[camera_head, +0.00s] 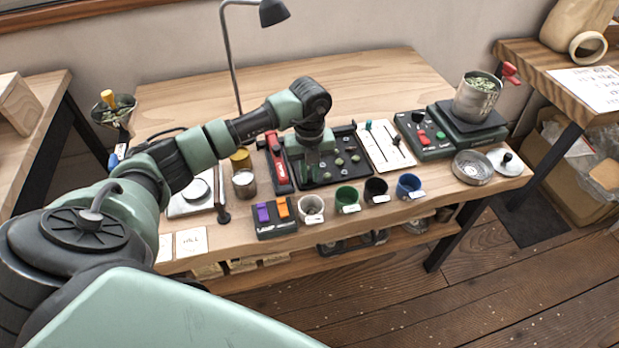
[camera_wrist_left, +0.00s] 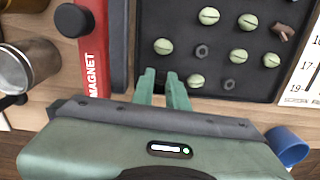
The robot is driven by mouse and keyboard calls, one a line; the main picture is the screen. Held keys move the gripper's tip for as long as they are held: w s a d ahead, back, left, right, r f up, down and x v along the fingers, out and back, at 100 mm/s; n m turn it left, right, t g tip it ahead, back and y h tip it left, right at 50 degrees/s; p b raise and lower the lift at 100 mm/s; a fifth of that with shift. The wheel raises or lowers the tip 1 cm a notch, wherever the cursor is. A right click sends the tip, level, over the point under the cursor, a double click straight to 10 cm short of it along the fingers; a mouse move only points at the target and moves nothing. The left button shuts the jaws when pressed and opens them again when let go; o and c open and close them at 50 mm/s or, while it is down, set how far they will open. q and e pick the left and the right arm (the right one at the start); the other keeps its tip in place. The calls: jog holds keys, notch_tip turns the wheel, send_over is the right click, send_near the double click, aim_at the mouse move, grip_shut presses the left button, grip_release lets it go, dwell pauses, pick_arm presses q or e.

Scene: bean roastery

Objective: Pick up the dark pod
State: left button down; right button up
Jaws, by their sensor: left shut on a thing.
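A dark tray (camera_head: 350,177) lies on the wooden bench and holds several pale green beans (camera_wrist_left: 248,22) and two dark hexagonal nuts (camera_wrist_left: 202,51). A brown knobbly piece (camera_wrist_left: 284,32) lies near the tray's right side in the wrist view. I cannot pick out the dark pod for certain. My left gripper (camera_head: 312,172) points down over the tray's left part. Its fingers show at the tray's near edge in the wrist view (camera_wrist_left: 162,82). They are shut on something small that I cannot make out. My right gripper is not in view.
A red magnet bar (camera_head: 278,163) lies left of the tray and a white scale card (camera_head: 384,146) right of it. White, green, black and blue cups (camera_head: 409,186) line the front. A metal mug (camera_head: 244,184) stands left.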

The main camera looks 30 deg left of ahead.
aim_at(310, 178)
pick_arm(q)
jog(key=shift+r, duration=0.1)
notch_tip(310, 178, up, 20)
dwell(0.5)
dwell(0.8)
